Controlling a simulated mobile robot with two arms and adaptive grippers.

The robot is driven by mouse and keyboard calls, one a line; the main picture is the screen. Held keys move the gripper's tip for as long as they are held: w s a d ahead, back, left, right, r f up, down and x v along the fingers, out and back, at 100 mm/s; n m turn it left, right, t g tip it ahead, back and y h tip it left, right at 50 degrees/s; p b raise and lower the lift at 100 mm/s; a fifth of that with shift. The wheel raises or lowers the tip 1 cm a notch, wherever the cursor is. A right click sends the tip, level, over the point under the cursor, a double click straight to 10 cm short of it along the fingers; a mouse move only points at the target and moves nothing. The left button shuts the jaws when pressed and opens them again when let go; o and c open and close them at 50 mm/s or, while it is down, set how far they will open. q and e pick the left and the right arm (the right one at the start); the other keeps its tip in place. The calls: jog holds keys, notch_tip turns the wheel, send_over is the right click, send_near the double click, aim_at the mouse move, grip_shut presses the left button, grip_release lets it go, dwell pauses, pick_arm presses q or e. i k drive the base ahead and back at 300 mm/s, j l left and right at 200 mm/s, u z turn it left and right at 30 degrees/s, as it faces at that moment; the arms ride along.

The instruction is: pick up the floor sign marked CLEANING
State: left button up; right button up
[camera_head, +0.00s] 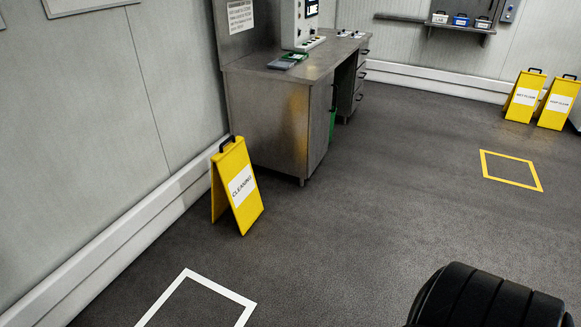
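The yellow floor sign marked CLEANING (237,187) stands upright as an A-frame on the dark floor, left of the picture's middle. It has a black handle on top and a white label on its face. It stands close to the left wall and in front of the metal desk's near left corner. Neither of my grippers shows in the head view. A black ribbed part at the bottom right looks like part of my own arm.
A metal desk (268,118) stands behind the sign. A white floor outline (218,287) lies in front, a yellow floor outline (512,154) at right. Two more yellow signs, one (524,97) beside another (558,103), stand far right. The middle floor is clear.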

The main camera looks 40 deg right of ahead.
aim_at(234, 184)
jog(key=z, duration=0.95)
jog(key=u, duration=0.25)
jog(key=i+l+u, duration=0.25)
jog(key=i+u, duration=0.2)
jog(key=i+l+u, duration=0.3)
jog(key=u, duration=0.2)
